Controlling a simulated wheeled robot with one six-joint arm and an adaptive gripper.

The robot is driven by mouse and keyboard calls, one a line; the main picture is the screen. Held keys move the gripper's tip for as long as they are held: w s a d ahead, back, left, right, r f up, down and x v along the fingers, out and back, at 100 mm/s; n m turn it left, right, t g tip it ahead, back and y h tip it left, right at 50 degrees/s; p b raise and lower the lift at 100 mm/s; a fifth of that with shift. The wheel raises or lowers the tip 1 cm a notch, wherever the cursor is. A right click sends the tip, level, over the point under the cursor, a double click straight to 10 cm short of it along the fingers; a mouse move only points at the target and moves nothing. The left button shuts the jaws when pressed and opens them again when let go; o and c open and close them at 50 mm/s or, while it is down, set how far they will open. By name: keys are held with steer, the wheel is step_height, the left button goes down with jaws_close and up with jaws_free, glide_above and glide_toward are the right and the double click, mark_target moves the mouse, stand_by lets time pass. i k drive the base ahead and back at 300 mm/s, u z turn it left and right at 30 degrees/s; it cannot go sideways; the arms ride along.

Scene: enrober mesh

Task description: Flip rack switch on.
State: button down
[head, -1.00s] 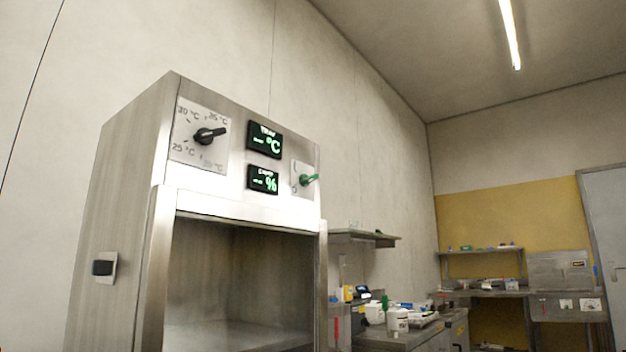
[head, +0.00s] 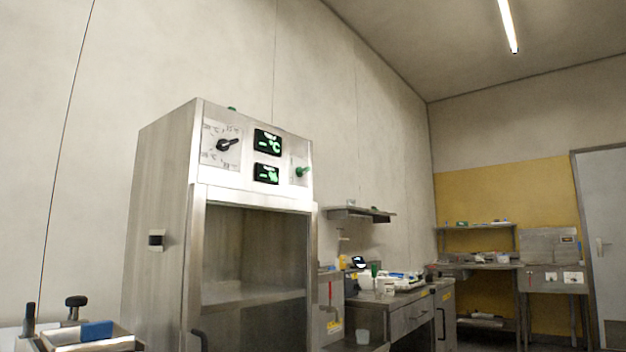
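A tall steel cabinet (head: 160,200) stands against the wall left of centre in the head view. A small black switch (head: 156,240) on a pale plate sits on its left side wall. Whether it is on or off is too small to tell. The front panel has a black rotary knob (head: 228,145) on a temperature dial and a green knob (head: 302,171) at the right. Two lit displays, the upper one (head: 267,142) with °C and the lower one (head: 266,174) with %, sit between them. My gripper is not in view.
At the lower left edge is part of a steel unit with black knobs (head: 76,301) and a blue item (head: 96,331). Right of the cabinet are a cluttered steel counter (head: 405,312), a wall shelf (head: 360,215) and a grey door (head: 604,240).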

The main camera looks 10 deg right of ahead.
mark_target(300, 171)
steer(key=z, duration=0.25)
steer(key=i, duration=1.15)
steer(key=z, duration=0.15)
